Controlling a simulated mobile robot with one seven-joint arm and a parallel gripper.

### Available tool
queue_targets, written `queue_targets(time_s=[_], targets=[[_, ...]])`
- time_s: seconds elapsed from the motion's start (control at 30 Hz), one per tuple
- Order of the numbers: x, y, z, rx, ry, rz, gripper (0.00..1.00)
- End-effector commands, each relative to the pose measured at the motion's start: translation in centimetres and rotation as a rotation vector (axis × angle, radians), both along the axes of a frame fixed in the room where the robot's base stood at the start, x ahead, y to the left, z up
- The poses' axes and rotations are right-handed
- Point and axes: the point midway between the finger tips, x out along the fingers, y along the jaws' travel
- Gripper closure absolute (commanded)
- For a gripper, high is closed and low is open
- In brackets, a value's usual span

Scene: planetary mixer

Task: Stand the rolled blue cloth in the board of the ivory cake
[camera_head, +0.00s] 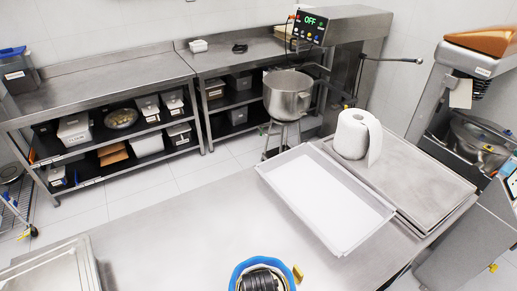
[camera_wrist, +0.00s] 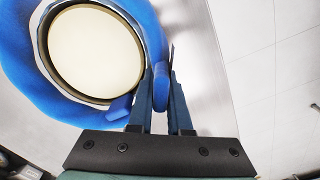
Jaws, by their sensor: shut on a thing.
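An ivory disc with a dark rim, which looks like the cake (camera_wrist: 95,52), fills the left of the wrist view. A wide blue band (camera_wrist: 28,78) curves around it. My gripper (camera_wrist: 161,75) is shut on a blue piece, which I take to be the rolled blue cloth (camera_wrist: 162,92). It is pinched between the dark fingers, right beside the disc. I cannot tell whether this piece is separate from the blue band. In the head view, the blue band (camera_head: 238,270) shows at the bottom edge around my dark wrist, which hides the disc. No board can be made out clearly.
The steel table (camera_head: 170,230) is bare left of the blue band. A white tray (camera_head: 335,240), a paper roll (camera_head: 352,135) and a flat steel tray (camera_head: 425,190) lie to the right. A metal lid or tray (camera_head: 50,272) is at lower left. A small yellow item (camera_head: 298,273) is beside the band.

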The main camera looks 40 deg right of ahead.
Motion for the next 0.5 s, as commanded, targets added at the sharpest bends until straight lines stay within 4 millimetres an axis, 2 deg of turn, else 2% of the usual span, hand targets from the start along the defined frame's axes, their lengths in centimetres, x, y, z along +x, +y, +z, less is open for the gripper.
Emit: queue_targets(time_s=[0.13,0.17,0.33,0.5], targets=[[0.04,-0.03,0.02,-0.001,-0.001,0.0,1.0],[0.04,-0.03,0.02,-0.001,-0.001,0.0,0.8],[0.04,-0.03,0.02,-0.001,-0.001,0.0,0.49],[0.04,-0.02,0.02,-0.001,-0.001,0.0,0.48]])
